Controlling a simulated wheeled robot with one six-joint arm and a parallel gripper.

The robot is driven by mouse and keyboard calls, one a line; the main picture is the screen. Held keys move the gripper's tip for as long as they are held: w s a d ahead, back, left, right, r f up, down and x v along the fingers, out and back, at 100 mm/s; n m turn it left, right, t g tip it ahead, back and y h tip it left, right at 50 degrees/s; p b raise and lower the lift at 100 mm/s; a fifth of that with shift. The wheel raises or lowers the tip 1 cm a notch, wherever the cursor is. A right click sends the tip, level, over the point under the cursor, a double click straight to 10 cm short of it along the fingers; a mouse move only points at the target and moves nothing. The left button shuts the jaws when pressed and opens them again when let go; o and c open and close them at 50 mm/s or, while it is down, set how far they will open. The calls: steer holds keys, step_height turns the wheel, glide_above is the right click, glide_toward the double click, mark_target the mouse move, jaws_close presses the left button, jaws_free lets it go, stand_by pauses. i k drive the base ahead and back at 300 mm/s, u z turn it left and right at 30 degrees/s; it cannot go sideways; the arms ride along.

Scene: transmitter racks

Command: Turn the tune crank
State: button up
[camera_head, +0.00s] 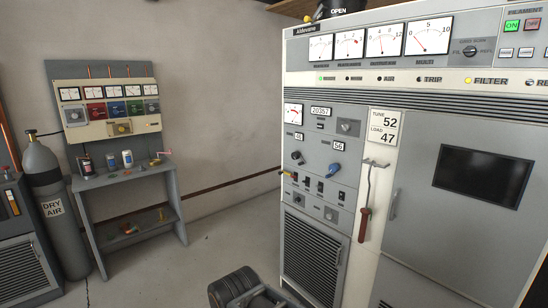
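The grey transmitter rack's left panel (320,190) has a dark crank knob (297,157) at left and a blue crank knob (333,171) to its right. Small white number counters sit above them, one over the dark knob (298,137) and one over the blue knob (338,146). The small labels are too small to tell which is the tune crank. A white card (383,127) on the rack reads TUNE 52, LOAD 47. My gripper's fingers do not show; only a dark part of my arm shows at the bottom, apart from the knobs.
A red-handled rod (367,215) hangs from a hook beside the panel. A grey cabinet door with a dark screen (484,175) is at right. At left stand a bench (130,181) with meters and a DRY AIR cylinder (50,205). The floor between is clear.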

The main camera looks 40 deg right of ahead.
mark_target(296, 155)
steer(key=u, duration=0.3)
steer(key=i, duration=1)
steer(key=z, duration=0.5)
steer(key=i, duration=0.8)
steer(key=z, duration=0.7)
